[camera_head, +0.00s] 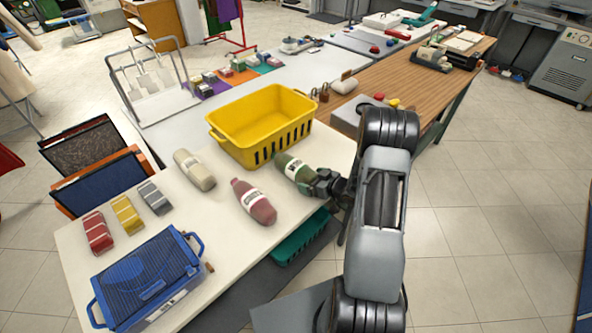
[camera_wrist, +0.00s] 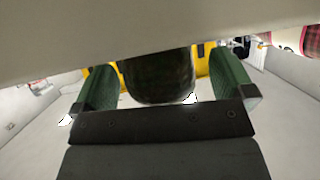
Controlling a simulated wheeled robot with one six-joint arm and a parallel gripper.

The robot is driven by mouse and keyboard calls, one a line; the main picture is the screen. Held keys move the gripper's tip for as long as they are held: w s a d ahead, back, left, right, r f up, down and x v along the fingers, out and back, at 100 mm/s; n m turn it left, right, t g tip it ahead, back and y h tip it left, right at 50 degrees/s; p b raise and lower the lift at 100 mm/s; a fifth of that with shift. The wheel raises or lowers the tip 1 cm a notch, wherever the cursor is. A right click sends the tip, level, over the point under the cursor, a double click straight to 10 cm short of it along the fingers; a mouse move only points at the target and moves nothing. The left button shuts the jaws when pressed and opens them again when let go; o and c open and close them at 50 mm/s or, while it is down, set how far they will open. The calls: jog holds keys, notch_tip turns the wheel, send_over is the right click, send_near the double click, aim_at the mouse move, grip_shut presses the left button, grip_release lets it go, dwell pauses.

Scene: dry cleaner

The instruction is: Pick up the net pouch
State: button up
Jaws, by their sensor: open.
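A dark green rounded item with a pale label (camera_head: 295,172) lies on the white table in front of the yellow basket; it may be the net pouch, but no mesh can be made out. My gripper (camera_head: 327,185) is open at its near right end. In the wrist view, the dark rounded end of an item (camera_wrist: 158,80) shows between my two green fingers (camera_wrist: 165,95), with a gap on each side. Its upper part is hidden by a pale surface across the top of that view. A pink-red item (camera_head: 253,202) and a beige item (camera_head: 194,169), similar in shape, lie further left.
The yellow basket (camera_head: 228,149) stands close behind the green item. A blue ribbed case (camera_head: 148,281) and red (camera_head: 97,232), yellow (camera_head: 127,214) and grey (camera_head: 154,198) blocks lie at left. A teal basket (camera_head: 300,240) sits below the table edge. Bare tabletop surrounds the pink-red item.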

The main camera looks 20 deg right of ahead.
jog(key=shift+c, duration=0.3)
jog(key=c, duration=1.2)
jog(key=shift+r, duration=0.15)
